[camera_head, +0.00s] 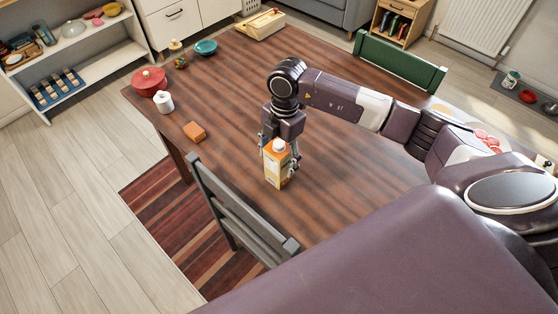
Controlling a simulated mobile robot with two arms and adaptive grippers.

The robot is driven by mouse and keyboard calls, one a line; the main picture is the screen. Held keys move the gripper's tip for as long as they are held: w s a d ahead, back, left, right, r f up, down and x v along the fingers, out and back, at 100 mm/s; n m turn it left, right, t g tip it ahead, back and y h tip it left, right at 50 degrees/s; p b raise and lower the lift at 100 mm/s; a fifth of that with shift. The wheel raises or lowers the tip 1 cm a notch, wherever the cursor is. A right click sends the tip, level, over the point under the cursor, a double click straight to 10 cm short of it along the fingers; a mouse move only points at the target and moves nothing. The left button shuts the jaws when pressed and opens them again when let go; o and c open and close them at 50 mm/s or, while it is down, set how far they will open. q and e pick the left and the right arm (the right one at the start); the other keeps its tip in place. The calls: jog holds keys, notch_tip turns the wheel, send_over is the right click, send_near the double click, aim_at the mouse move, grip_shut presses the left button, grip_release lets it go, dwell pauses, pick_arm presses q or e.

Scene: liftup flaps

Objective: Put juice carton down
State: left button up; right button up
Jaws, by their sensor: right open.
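An orange and cream juice carton (277,168) with a white cap stands upright on the brown striped wooden table (340,205), near its front edge by the grey chair. My right gripper (279,150) points down over the carton, with its open fingers on either side of the carton's upper part. Whether the fingers touch the carton is too small to tell. My left gripper is not in the view.
An orange block (194,131), a white mug (164,102), a red pot (149,82) and a teal bowl (206,47) are on the table's left part. A wooden box (260,24) lies at the back. A grey chair (237,212) stands at the front edge and a green chair (399,63) behind.

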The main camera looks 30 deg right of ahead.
jog(key=shift+a+f, duration=0.1)
jog(key=shift+f, duration=0.45)
jog(key=c, duration=1.7)
jog(key=shift+r, duration=0.2)
